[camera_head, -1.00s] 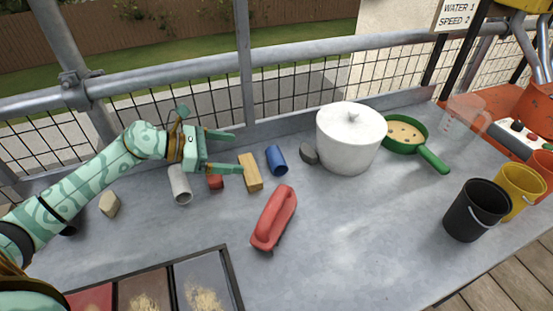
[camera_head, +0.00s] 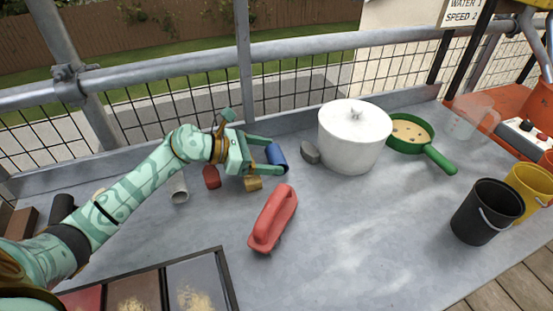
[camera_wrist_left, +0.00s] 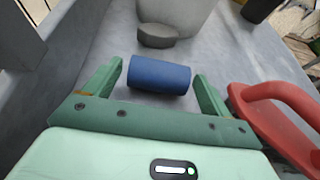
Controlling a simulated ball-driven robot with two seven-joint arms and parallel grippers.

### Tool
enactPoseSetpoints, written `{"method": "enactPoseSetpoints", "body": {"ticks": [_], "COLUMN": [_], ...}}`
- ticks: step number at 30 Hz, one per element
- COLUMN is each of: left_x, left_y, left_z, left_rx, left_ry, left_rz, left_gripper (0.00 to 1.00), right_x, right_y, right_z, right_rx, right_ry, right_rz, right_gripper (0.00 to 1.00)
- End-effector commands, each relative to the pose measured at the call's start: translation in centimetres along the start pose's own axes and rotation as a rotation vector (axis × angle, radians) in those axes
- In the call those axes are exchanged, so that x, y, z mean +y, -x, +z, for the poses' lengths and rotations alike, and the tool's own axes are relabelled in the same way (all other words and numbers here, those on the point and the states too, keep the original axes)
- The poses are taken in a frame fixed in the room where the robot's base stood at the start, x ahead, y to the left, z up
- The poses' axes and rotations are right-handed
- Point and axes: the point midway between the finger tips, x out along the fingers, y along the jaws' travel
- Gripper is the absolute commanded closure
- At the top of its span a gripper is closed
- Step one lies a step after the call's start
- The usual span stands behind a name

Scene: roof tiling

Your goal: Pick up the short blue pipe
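The short blue pipe (camera_head: 276,156) lies on the grey table, left of the white pot. My left gripper (camera_head: 277,157) is open, with its fingers on either side of the pipe in the head view. In the left wrist view the blue pipe (camera_wrist_left: 159,75) lies crosswise between the two open green fingertips (camera_wrist_left: 160,73), with a small gap at the right finger; I cannot tell whether the left finger touches it. My right gripper is not in view.
A wooden block (camera_head: 253,184) and a red piece (camera_head: 211,177) lie under and beside my left gripper. A grey stone (camera_head: 310,153) and white pot (camera_head: 354,137) stand just right of the pipe. A red trowel-like tool (camera_head: 272,217) lies in front. Table room is free at centre right.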

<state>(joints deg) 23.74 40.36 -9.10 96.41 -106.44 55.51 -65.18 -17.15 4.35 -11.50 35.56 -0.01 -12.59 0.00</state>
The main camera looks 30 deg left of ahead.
Motion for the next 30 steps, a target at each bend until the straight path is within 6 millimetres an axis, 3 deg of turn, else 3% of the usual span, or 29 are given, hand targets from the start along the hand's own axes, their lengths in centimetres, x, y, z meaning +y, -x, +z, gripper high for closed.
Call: {"method": "enactPoseSetpoints", "body": {"ticks": [1, 3, 4, 17, 22, 30], "left_x": [0.0, 0.0, 0.0, 0.0, -0.1, -4.5], "left_y": [0.0, 0.0, 0.0, 0.4, 1.5, 1.2], "left_z": [0.0, 0.0, 0.0, 1.0, 3.7, 11.0], "left_rx": [0.0, 0.0, 0.0, -0.001, -0.002, -0.007], "left_ry": [0.0, 0.0, 0.0, -0.002, -0.006, -0.009], "left_rz": [0.0, 0.0, 0.0, 0.0, 0.001, -0.001], "left_gripper": [0.31, 0.51, 0.54, 0.54, 0.54, 0.54], "right_x": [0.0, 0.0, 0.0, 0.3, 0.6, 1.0], "right_y": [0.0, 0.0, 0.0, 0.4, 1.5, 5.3], "right_z": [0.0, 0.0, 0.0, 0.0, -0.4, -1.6], "right_rx": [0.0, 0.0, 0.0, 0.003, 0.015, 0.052], "right_ry": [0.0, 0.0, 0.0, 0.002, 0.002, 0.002], "right_rz": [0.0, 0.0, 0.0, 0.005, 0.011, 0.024], "right_gripper": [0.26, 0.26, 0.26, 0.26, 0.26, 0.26]}}
